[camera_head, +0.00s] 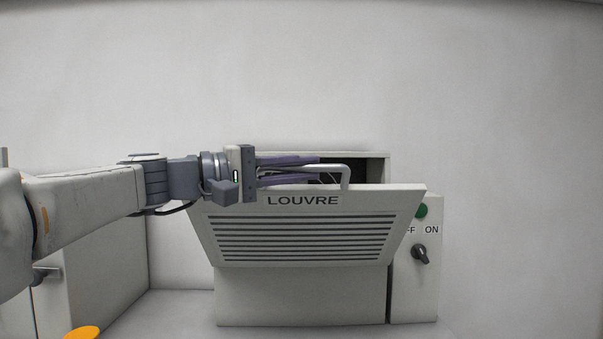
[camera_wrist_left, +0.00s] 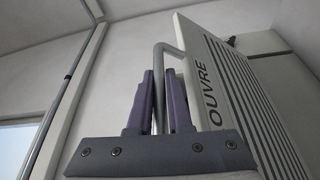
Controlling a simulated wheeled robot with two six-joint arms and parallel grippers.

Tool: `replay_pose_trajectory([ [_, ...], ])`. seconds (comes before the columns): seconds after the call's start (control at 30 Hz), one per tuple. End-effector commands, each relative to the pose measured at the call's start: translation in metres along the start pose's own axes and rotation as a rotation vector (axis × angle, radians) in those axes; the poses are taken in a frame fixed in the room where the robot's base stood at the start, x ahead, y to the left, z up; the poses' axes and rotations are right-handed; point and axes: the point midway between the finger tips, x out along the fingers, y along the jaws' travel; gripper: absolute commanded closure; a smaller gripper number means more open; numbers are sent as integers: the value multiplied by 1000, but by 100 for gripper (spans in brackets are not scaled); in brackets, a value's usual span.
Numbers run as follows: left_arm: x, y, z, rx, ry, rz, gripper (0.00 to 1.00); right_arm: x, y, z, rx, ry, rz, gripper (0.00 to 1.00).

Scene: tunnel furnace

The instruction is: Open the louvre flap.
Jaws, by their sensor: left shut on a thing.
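The louvre flap (camera_head: 303,237) is a pale panel with dark slats and the word LOUVRE, on the front of a grey cabinet (camera_head: 300,297). Its top edge is tilted out toward me, and a dark opening shows behind it. A bent metal bar handle (camera_head: 345,174) rises from its top edge. My left gripper (camera_head: 318,170) comes in from the left and is shut on the handle. In the left wrist view, the fingers (camera_wrist_left: 161,100) stand on both sides of the handle (camera_wrist_left: 160,62), with the flap (camera_wrist_left: 240,100) to their right. My right gripper is not in view.
A control box at the right carries a green button (camera_head: 421,210), a black knob (camera_head: 420,253) and OFF/ON lettering. Another pale cabinet (camera_head: 105,260) stands at the left under my arm. An orange round thing (camera_head: 82,333) shows at the bottom left edge.

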Motion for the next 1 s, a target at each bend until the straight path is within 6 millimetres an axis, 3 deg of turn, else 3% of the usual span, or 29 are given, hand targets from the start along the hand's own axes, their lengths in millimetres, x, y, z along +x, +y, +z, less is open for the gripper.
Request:
replay_pose_trajectory([
  [0.23, -4, 0, -5, 0, 16, -1, 100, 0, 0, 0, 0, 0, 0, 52],
  [0.27, -4, 0, -5, 1, 17, -1, 76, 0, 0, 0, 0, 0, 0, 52],
  [0.3, -4, 0, -5, 1, 16, -1, 60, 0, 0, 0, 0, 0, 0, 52],
  [0.33, -4, 0, -4, 1, 15, -1, 53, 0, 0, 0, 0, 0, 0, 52],
  [0.67, -4, 0, -2, 0, 7, 0, 53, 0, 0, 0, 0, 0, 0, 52],
  [0.77, -15, 0, -3, 1, 10, 0, 53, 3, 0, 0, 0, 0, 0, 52],
  [1.0, -64, 0, -4, 2, 16, 0, 53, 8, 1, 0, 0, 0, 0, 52],
])
